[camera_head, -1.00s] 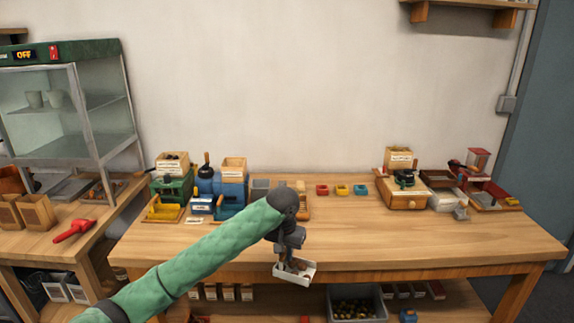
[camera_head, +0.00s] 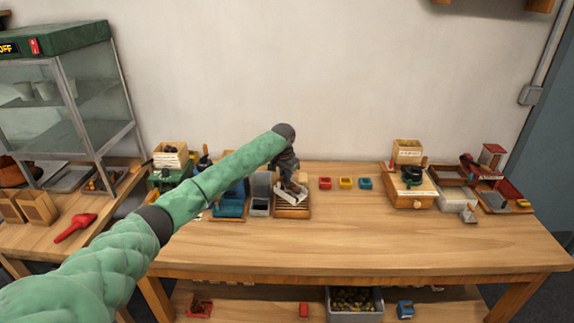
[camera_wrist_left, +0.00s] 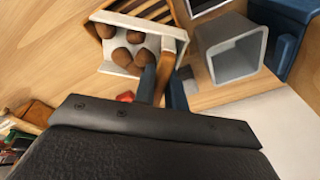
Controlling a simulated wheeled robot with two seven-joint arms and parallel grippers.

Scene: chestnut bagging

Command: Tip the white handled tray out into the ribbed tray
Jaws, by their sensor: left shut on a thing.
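My left gripper (camera_head: 288,178) is shut on the white handled tray (camera_head: 290,195) and holds it over the ribbed tray (camera_head: 293,212), a wooden slatted tray on the bench. In the left wrist view the fingers (camera_wrist_left: 163,84) grip the handle, and several brown chestnuts (camera_wrist_left: 122,55) lie in the white handled tray (camera_wrist_left: 145,73). It looks tilted in the head view. Part of the ribbed tray (camera_wrist_left: 181,12) shows beyond it in the left wrist view; the rest is hidden. My right gripper is not in view.
A grey open container (camera_head: 260,207) stands left of the ribbed tray, with a blue device (camera_head: 228,205) beside it. The bench front is clear.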

